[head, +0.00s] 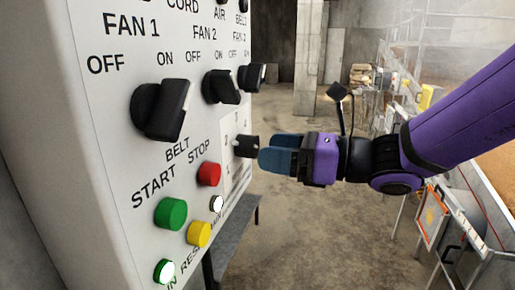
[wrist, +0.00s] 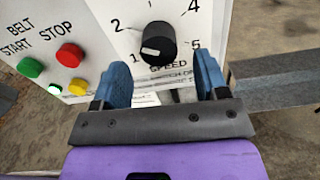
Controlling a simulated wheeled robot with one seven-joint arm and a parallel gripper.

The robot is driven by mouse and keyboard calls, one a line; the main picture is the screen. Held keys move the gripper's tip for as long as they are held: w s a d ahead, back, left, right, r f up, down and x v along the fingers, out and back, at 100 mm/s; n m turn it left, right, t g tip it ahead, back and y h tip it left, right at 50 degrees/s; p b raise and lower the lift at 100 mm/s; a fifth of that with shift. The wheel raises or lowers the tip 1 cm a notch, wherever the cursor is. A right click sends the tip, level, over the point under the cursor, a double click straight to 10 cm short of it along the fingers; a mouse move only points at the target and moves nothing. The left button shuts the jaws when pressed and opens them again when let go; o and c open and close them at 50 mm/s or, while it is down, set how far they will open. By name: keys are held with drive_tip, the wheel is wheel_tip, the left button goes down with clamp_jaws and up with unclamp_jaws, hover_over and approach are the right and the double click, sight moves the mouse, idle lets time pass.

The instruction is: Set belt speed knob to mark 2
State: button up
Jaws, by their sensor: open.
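The belt speed knob (wrist: 158,42) is black and round with a white mark on its lower left side, nearest the printed 1. The printed 2 is up and left of it, with 4 and 5 to the right. In the head view the knob (head: 246,146) sticks out from the panel's right part. My gripper (wrist: 162,72) is open, its blue fingers to the left and right below the knob in the wrist view. In the head view my gripper (head: 263,154) has its fingertips close to the knob; contact cannot be told.
The white control panel (head: 105,130) carries black fan switches (head: 163,110), a red stop button (head: 209,174), a green start button (head: 171,214) and a yellow button (head: 198,234) left of the knob. A grey ledge (head: 232,238) lies below. Open floor (head: 310,240) is behind my gripper.

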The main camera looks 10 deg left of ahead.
drive_tip(key=d, duration=0.6)
drive_tip(key=shift+s+d, duration=0.25)
drive_tip(key=s+d+n+t+h, duration=0.1)
drive_tip(key=s+d+n+h, duration=0.2)
drive_tip(key=d+n+h, duration=0.3)
drive_tip(key=s+d+f+n+t+h, duration=0.1)
drive_tip(key=s+d+n+h, duration=0.3)
drive_tip(key=d, duration=1)
drive_tip(key=s+d+n+t+h, duration=0.1)
drive_tip(key=s+d+n+h, duration=0.2)
drive_tip(key=d+n+h, duration=0.5)
drive_tip(key=shift+s+d+f+n+t, duration=0.35)
drive_tip(key=shift+d+n, duration=0.45)
drive_tip(key=shift+d, duration=0.2)
